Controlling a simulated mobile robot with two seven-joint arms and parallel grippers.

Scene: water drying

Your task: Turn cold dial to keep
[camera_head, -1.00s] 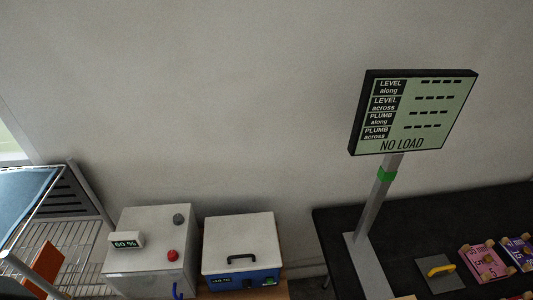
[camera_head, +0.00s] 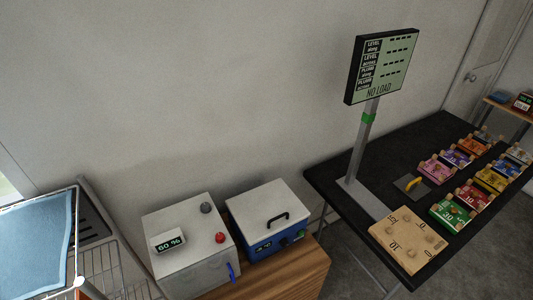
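The blue and white box (camera_head: 268,222) sits on the wooden cabinet, with a dark handle on its lid. Its blue front has a small lit display (camera_head: 264,246) that is too small to read surely. A dark dial (camera_head: 286,241) sits right of the display, and a small green spot shows near the front's right end. Where the dial points cannot be made out. Neither of my grippers shows in the head view.
A grey box (camera_head: 190,245) reading 60 %, with a red knob and a blue handle, stands left of it. A wire rack (camera_head: 105,268) is at far left. The black table (camera_head: 335,188) at right bears a display post, a wooden board (camera_head: 408,240) and several coloured blocks.

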